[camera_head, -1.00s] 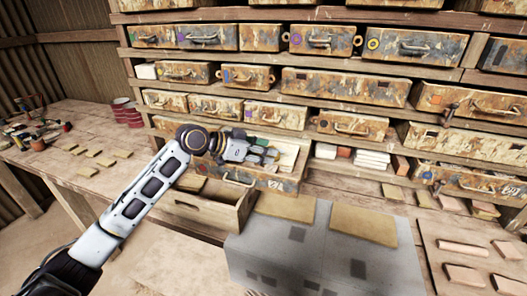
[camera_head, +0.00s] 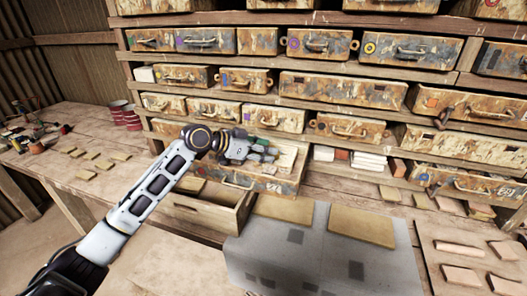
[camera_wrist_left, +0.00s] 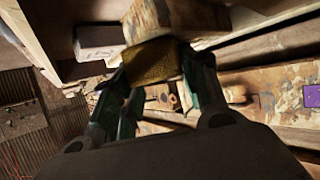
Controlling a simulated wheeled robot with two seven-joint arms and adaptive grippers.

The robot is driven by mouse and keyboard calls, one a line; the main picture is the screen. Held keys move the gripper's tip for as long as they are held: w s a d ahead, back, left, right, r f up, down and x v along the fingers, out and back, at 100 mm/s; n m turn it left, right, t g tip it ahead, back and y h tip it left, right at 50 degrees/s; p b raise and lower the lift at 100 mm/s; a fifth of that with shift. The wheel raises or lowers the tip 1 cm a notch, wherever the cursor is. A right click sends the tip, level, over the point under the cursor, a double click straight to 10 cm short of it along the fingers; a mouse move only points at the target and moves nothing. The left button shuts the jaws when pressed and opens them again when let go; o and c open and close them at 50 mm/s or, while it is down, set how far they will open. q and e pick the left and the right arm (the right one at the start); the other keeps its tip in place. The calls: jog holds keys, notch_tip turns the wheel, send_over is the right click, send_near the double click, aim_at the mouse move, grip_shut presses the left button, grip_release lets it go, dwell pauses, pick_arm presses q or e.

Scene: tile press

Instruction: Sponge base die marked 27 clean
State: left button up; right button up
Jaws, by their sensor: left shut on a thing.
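My left gripper (camera_wrist_left: 160,85) is shut on a yellow-brown block (camera_wrist_left: 150,62) that looks like a sponge. The block sits between the green-grey fingertips in the left wrist view. In the head view, the same gripper (camera_head: 262,154) is at the lower shelf, above an open wooden drawer (camera_head: 205,217). A worn, rust-stained box front with a pale mark (camera_head: 275,187) is just below it. Small grey and green pieces by the fingers are hard to tell apart. I cannot read 27 on any die. My right gripper is not in view.
Rows of stained drawers (camera_head: 340,90) with handles fill the shelves behind. Two tan slabs (camera_head: 360,225) lie on a grey sheet (camera_head: 318,262) at the front. A board with tan blocks (camera_head: 460,249) is at the right. Red tins (camera_head: 128,117) stand at the left.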

pick_arm(q)
jog(key=shift+w+d, duration=0.15)
jog(key=shift+w, duration=0.4)
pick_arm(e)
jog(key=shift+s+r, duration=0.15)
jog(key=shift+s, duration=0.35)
pick_arm(q)
jog(key=shift+w+d, duration=0.3)
jog(key=shift+w, duration=0.4)
jog(key=shift+w+f, duration=0.1)
jog(key=shift+w, duration=0.05)
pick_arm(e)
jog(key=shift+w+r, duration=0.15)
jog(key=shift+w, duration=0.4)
pick_arm(q)
jog(key=shift+w+d+p, duration=0.25)
jog(key=shift+w+p, duration=0.1)
jog(key=shift+w, duration=0.35)
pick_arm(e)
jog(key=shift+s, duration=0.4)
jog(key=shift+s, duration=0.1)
pick_arm(q)
jog(key=shift+s, duration=0.1)
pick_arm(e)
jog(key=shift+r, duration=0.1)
